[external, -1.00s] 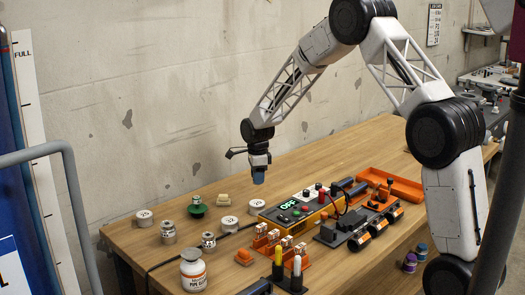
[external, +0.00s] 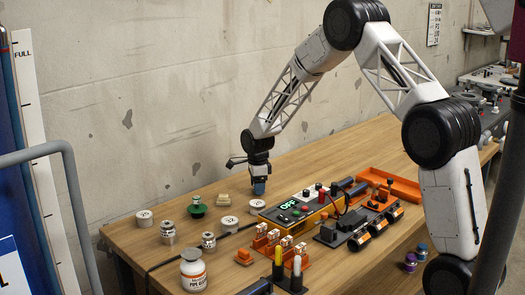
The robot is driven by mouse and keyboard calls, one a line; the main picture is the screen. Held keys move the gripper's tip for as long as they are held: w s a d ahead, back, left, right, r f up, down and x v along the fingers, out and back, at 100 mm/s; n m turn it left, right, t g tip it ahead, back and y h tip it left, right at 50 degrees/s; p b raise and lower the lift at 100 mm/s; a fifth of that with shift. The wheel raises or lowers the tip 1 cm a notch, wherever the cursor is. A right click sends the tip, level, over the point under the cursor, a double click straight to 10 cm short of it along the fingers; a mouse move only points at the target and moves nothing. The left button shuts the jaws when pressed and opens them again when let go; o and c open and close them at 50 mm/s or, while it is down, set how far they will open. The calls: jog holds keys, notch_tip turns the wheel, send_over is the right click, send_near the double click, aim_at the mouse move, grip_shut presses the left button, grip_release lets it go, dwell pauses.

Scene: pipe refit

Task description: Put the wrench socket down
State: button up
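My gripper (external: 259,180) points straight down above the table's back part, behind the orange-yellow control box. A small blue-grey piece (external: 259,188), which looks like the wrench socket, sits at its tip and moves with it. The fingers are too small to make out clearly. The piece's lower end is close to the tabletop; I cannot tell whether it touches.
The control box (external: 290,211) with a lit green display stands just in front of my gripper. White numbered discs (external: 229,222), a green-based part (external: 197,208) and a white jar (external: 193,270) stand to the left. An orange tray (external: 392,184) lies right. Bare wood (external: 310,165) lies behind.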

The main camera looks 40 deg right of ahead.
jog(key=shift+o, duration=0.2)
jog(key=shift+r, duration=0.15)
notch_tip(320, 180, up, 12)
dwell(0.8)
dwell(0.5)
jog(key=s+a+r+n+t, duration=0.1)
jog(key=s+a+r+n, duration=0.45)
jog(key=s+r, duration=0.5)
jog(key=s+a+r+n, duration=0.4)
jog(key=s+r+n, duration=0.3)
jog(key=s, duration=0.6)
jog(key=s+a+r+n, duration=0.1)
jog(key=s+n, duration=0.3)
jog(key=s, duration=0.6)
jog(key=s+a+r+n+t, duration=0.1)
jog(key=s+a+n, duration=0.2)
jog(key=s, duration=0.7)
jog(key=s+a+r+n, duration=0.1)
jog(key=s+n, duration=0.4)
jog(key=s, duration=0.6)
jog(key=shift+a+t, duration=0.3)
jog(key=shift+a, duration=0.3)
